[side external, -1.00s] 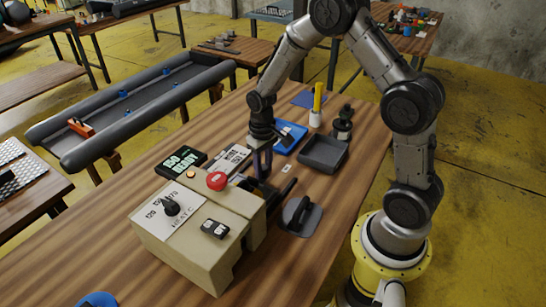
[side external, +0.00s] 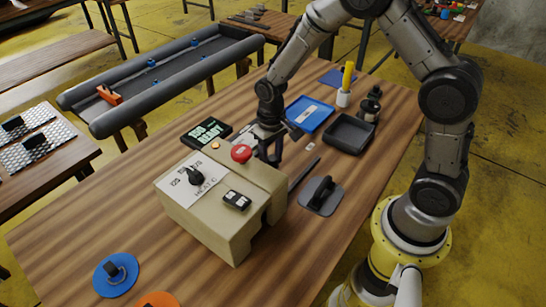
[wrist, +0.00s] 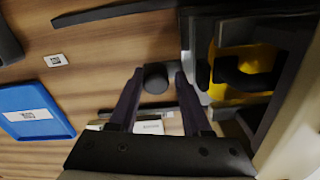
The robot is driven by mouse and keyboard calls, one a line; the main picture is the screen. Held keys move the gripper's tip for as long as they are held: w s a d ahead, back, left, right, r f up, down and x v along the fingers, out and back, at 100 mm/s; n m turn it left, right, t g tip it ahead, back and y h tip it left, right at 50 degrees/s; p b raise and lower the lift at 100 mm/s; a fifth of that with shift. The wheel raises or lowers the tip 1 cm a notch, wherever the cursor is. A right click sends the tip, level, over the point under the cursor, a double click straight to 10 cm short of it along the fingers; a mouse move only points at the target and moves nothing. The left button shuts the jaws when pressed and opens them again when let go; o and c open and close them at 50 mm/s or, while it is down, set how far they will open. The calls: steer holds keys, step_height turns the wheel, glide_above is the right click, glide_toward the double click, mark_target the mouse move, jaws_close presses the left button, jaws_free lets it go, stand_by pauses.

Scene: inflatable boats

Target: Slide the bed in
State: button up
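The beige machine (side external: 225,205) with a dial and red button (side external: 241,153) stands on the wooden table. My gripper (side external: 270,152) is pointed down at its far right side, close to the red button. In the wrist view my gripper (wrist: 159,74) is open, its two dark fingers on either side of a black round knob (wrist: 155,78), with a gap showing at each side. A dark frame (wrist: 202,45) beside the knob leads toward the machine's opening, where yellow shows inside. It looks like part of the bed. How far in the bed sits is hard to tell.
A blue tray (side external: 310,115), black tray (side external: 349,133) and white cup (side external: 343,98) stand behind my gripper. A black-handled grey plate (side external: 320,196) and a dark bar (side external: 304,173) lie right of the machine.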

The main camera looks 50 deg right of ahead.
stand_by(0.3)
steer(key=shift+r, duration=0.4)
step_height(320, 180, up, 13)
stand_by(0.4)
steer(key=s+r+t, duration=0.4)
steer(key=s+r, duration=0.6)
steer(key=r, duration=0.3)
steer(key=s+f+n+t, duration=0.1)
steer(key=s+f+n, duration=0.1)
steer(key=s, duration=0.9)
steer(key=shift+s+f+n+t, duration=0.3)
steer(key=shift+f, duration=0.35)
